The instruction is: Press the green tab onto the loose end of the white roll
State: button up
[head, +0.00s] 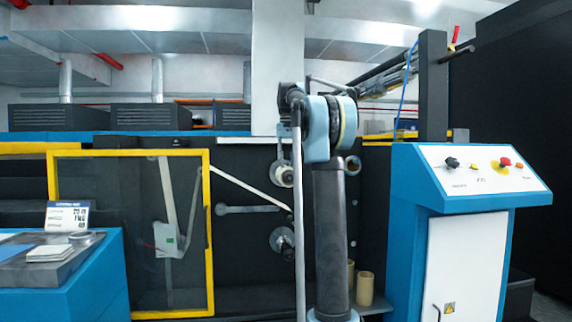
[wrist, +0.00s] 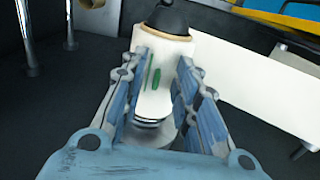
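In the wrist view the white roll (wrist: 163,62) has a tan core edge at its upper end and a black cone in it. The green tab (wrist: 156,79) shows as a small upright green strip against the face of the roll, between the fingers. I cannot tell whether it is stuck down, and the roll's loose end is not clear. My gripper (wrist: 163,62) has its fingers wide apart, one on each side of the roll, overlapping its edges in the picture. Contact with the roll is unclear. The gripper is not visible in the head view.
In the head view a blue control console (head: 470,181) stands at the right. A yellow-framed clear guard (head: 209,230) and a blue bench (head: 62,292) are at the left. Tan cores (head: 365,288) stand low behind my arm.

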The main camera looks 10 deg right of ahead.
notch_tip(320, 180, up, 12)
dwell(0.8)
jog(key=shift+f, duration=0.1)
jog(key=s+f, duration=1.4)
jog(key=f, duration=0.4)
jog(key=s+f+t, duration=0.1)
jog(key=s+f, duration=1.3)
jog(key=f, duration=0.5)
jog(key=s+f+t, duration=0.1)
jog(key=s+f, duration=1.3)
jog(key=f, duration=0.4)
jog(key=shift+s+f, duration=0.2)
jog(key=shift+s, duration=0.2)
jog(key=shift+a, duration=0.1)
